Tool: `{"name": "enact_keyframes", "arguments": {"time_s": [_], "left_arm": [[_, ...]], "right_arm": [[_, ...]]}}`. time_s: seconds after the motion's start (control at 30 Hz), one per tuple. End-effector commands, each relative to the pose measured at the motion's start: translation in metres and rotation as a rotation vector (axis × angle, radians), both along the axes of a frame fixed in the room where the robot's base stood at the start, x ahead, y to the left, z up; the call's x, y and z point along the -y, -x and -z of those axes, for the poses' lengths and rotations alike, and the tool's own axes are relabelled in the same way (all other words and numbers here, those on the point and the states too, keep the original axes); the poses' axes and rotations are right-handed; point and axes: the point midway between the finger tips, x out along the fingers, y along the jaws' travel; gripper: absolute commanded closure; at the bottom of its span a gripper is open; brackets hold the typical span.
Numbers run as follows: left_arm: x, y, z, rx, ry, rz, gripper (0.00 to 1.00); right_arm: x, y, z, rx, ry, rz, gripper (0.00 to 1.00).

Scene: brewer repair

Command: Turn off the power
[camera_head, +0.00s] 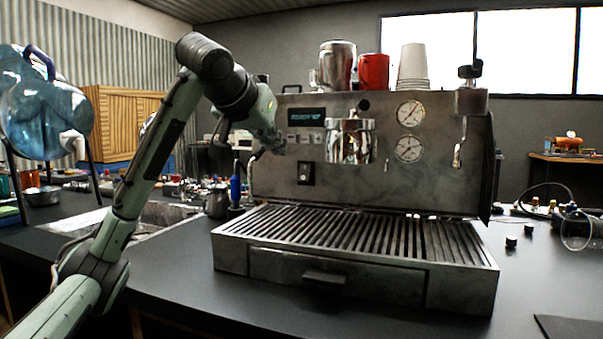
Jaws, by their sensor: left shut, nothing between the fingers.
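The espresso machine (290,200) stands on the dark counter, with a grey metal body and a slatted drip tray (350,240) in front. A black power switch (306,174) on a small plate sits low on the left of its front panel. A lit display (306,117) is above it. My left gripper (279,146) is shut and empty, its tips close to the front panel, above and to the left of the switch. I cannot tell whether the tips touch the panel. My right gripper is not in view.
A chrome group head (350,138) and two gauges (410,113) are right of the switch. A steel pitcher (338,66), red mug (373,72) and paper cups (413,67) stand on top. A small metal jug (217,201) is at left. The right-front counter is mostly clear.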

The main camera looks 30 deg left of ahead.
Motion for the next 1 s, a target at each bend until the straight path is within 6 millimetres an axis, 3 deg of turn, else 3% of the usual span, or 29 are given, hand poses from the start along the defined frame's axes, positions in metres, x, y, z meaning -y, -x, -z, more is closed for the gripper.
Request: {"name": "enact_keyframes", "arguments": {"time_s": [0.17, 0.47, 0.7, 1.0], "left_arm": [[-0.004, -0.015, 0.01, -0.004, 0.0, -0.001, 1.0], [-0.016, -0.068, 0.042, -0.006, 0.001, -0.001, 1.0], [-0.025, -0.103, 0.061, -0.003, 0.0, -0.001, 1.0], [-0.028, -0.117, 0.07, -0.001, 0.0, 0.0, 1.0]], "right_arm": [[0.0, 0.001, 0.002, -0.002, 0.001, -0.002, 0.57], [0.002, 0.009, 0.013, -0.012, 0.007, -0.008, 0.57], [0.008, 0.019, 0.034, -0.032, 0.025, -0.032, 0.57], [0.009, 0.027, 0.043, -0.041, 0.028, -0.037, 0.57]]}}
